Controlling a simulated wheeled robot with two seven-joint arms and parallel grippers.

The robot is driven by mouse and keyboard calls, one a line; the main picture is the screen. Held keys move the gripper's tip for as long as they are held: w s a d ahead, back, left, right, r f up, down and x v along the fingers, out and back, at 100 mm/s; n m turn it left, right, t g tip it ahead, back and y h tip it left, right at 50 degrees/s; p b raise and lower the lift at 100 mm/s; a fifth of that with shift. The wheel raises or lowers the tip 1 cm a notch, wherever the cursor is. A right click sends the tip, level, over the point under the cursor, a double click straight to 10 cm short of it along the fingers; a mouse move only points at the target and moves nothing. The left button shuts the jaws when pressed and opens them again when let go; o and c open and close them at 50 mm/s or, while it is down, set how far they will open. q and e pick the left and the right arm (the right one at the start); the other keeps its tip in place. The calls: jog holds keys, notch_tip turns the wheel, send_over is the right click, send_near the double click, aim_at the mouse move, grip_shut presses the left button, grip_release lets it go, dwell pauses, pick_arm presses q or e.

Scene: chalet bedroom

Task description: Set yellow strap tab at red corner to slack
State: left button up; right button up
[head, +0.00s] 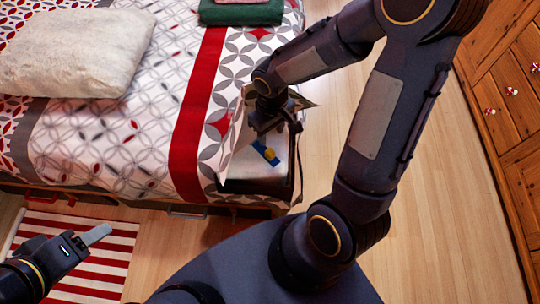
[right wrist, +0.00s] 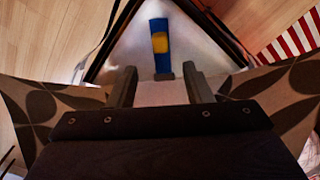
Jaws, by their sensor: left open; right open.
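A yellow tab (head: 271,156) sits on a short blue strap (head: 259,147) on a pale surface at the bed's near right corner. In the right wrist view the yellow tab (right wrist: 159,43) is across the blue strap (right wrist: 158,25), beyond the fingertips. My right gripper (head: 268,124) is open just above and behind the tab, apart from it; its two fingers also show in the right wrist view (right wrist: 160,76). I cannot make out a marked red corner. My left gripper (head: 97,235) is open and empty at the lower left, above the rug.
The bed cover (head: 110,140) has grey and red patterns and a red band (head: 195,110). A white pillow (head: 75,55) and folded green towel (head: 240,12) lie on it. A striped rug (head: 95,265) lies below. A wooden dresser (head: 515,110) stands right, with clear floor before it.

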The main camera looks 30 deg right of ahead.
aim_at(270, 151)
notch_tip(270, 151, down, 2)
jog(key=shift+w+f, duration=0.15)
jog(key=shift+f, duration=0.05)
notch_tip(270, 151, down, 7)
jog(key=shift+b, duration=1.2)
grip_shut()
